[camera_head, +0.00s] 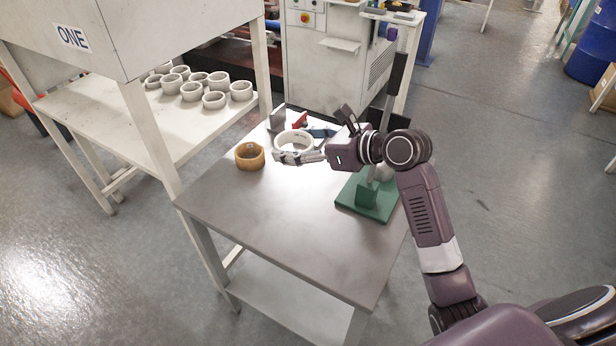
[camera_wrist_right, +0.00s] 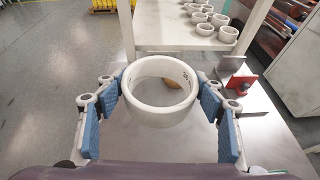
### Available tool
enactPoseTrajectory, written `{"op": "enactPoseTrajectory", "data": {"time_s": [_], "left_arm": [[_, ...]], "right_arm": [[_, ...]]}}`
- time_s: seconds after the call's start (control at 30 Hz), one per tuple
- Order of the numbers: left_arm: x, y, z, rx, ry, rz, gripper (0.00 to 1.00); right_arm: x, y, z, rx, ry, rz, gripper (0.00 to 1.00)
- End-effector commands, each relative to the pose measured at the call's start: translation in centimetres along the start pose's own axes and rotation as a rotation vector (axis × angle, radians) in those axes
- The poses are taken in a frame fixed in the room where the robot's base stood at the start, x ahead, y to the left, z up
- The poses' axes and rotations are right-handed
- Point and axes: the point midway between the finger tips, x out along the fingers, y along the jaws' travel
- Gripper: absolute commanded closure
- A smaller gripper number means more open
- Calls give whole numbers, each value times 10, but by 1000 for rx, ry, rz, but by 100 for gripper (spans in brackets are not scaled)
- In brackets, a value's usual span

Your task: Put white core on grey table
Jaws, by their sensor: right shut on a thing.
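A white core (camera_head: 293,140), a thick open ring, is at the far part of the grey table (camera_head: 275,220) in the head view. My right gripper (camera_head: 299,157) is shut on it. In the right wrist view the white core (camera_wrist_right: 159,112) sits between the blue finger pads of my right gripper (camera_wrist_right: 160,100). The core appears to be above the grey table (camera_wrist_right: 272,140), but its exact height is hard to tell. A brown tape roll (camera_head: 250,156) stands on the table left of the core, and part shows through the ring. My left gripper is not in view.
A green-based device (camera_head: 368,199) with a tall dark lever stands at the table's right edge. Red (camera_head: 301,121) and grey parts stand at the back. Several white cores (camera_head: 214,100) lie on a white shelf (camera_head: 150,120) at left. The table's front half is clear.

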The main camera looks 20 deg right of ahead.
Motion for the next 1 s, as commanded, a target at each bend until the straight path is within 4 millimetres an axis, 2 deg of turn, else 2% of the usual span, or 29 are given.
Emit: {"op": "enactPoseTrajectory", "data": {"time_s": [0.03, 0.2, 0.37, 0.47, 0.8, 1.0], "left_arm": [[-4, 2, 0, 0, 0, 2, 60], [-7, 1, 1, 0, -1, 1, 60], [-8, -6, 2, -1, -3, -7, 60], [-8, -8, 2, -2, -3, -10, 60], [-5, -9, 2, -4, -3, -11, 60], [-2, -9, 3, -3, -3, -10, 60]], "right_arm": [[10, -8, 14, 5, -4, -23, 60], [35, -29, 37, 21, -3, -91, 60], [46, -37, 40, 28, 0, -117, 60], [53, -38, 26, 30, 2, -120, 60], [87, -40, -59, 31, 4, -119, 60], [102, -41, -93, 29, 0, -121, 60]]}}
